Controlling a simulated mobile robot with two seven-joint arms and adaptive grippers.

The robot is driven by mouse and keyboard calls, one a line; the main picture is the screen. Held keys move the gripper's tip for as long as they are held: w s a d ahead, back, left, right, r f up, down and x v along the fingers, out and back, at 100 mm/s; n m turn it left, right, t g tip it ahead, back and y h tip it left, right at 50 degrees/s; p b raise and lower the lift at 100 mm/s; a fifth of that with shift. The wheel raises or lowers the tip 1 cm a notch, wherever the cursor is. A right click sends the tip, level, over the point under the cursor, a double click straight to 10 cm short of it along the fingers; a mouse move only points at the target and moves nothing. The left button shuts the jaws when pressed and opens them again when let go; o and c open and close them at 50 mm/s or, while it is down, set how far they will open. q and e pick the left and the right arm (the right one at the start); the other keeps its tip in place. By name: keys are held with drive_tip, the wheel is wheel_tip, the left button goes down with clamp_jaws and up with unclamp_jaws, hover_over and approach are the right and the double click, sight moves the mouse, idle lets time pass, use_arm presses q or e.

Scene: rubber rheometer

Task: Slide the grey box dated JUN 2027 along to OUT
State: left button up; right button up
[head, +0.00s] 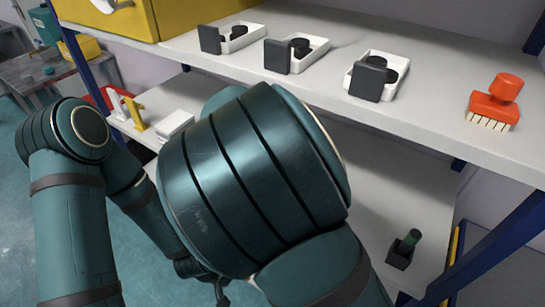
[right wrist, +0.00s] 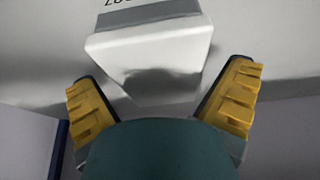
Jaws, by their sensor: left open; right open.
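In the right wrist view, a pale grey box (right wrist: 152,55) with a darker grey top band lies ahead. Cut-off, upside-down digits show at the top edge; they look like part of 2027, and no month is readable. My right gripper (right wrist: 160,82) is open, its yellow-padded fingers spread wide, with the near end of the box reaching between them. I cannot tell whether they touch it. In the head view my large teal arm covers the middle, and I cannot make out this box or an OUT mark. My left gripper (head: 216,284) is small, low and partly hidden by that arm; it is open.
On the upper shelf (head: 440,95) stand several white trays (head: 245,38) with dark parts, and an orange brush (head: 495,103). A yellow cabinet (head: 165,18) is at the back left. The lower shelf holds a small black holder (head: 404,249). A blue post (head: 500,245) stands at right.

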drive_tip(key=shift+w+d+f, duration=0.1)
drive_tip(key=shift+f, duration=0.25)
drive_tip(key=c, duration=1.2)
drive_tip(key=shift+d, duration=0.15)
